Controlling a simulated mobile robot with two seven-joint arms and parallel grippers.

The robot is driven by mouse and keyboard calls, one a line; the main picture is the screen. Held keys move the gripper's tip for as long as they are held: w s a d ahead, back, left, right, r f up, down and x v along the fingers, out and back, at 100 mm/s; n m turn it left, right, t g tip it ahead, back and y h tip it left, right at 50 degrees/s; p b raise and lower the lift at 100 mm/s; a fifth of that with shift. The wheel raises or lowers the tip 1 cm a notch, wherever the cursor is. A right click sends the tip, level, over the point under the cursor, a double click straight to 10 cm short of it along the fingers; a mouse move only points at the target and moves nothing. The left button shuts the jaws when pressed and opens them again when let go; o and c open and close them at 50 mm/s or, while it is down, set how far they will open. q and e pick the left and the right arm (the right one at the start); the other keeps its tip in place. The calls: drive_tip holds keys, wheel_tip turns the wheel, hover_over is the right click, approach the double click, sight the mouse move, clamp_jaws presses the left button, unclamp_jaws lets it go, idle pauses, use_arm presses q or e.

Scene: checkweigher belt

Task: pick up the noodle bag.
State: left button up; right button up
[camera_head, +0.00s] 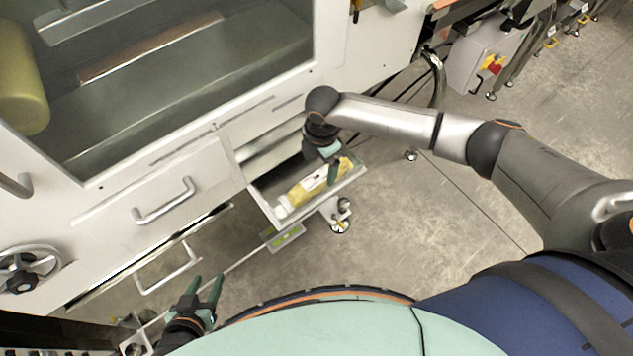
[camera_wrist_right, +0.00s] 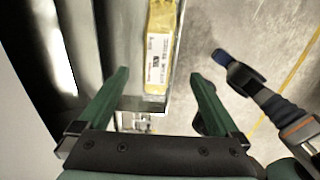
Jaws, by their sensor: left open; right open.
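The noodle bag (camera_head: 301,193) is a yellow bag with a white label. It lies in a shallow metal tray (camera_head: 352,178) that sticks out from the machine front. My right gripper (camera_head: 325,168) is open over the bag and hides part of it. In the right wrist view the bag (camera_wrist_right: 160,45) shows beyond and between the two green fingertips (camera_wrist_right: 159,76), with the label facing up. I cannot tell whether the fingers touch it. My left gripper (camera_head: 206,287) is open and empty at the lower left, away from the tray.
The white machine (camera_head: 125,190) with a glass window fills the left. Handles (camera_head: 163,203) stick out from its front, and a handwheel (camera_head: 25,272) sits at lower left. A control box (camera_head: 487,62) with a red and yellow switch stands at the back right. Concrete floor lies right of the tray.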

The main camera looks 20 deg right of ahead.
sight(317, 178)
drive_tip(key=shift+w+a+f, duration=0.1)
drive_tip(key=shift+w+f, duration=0.05)
drive_tip(key=shift+f, duration=1.4)
drive_tip(key=shift+w+a+f, duration=0.1)
drive_tip(key=shift+w+f, duration=0.05)
drive_tip(key=shift+f, duration=1.4)
drive_tip(key=shift+r, duration=0.1)
clamp_jaws()
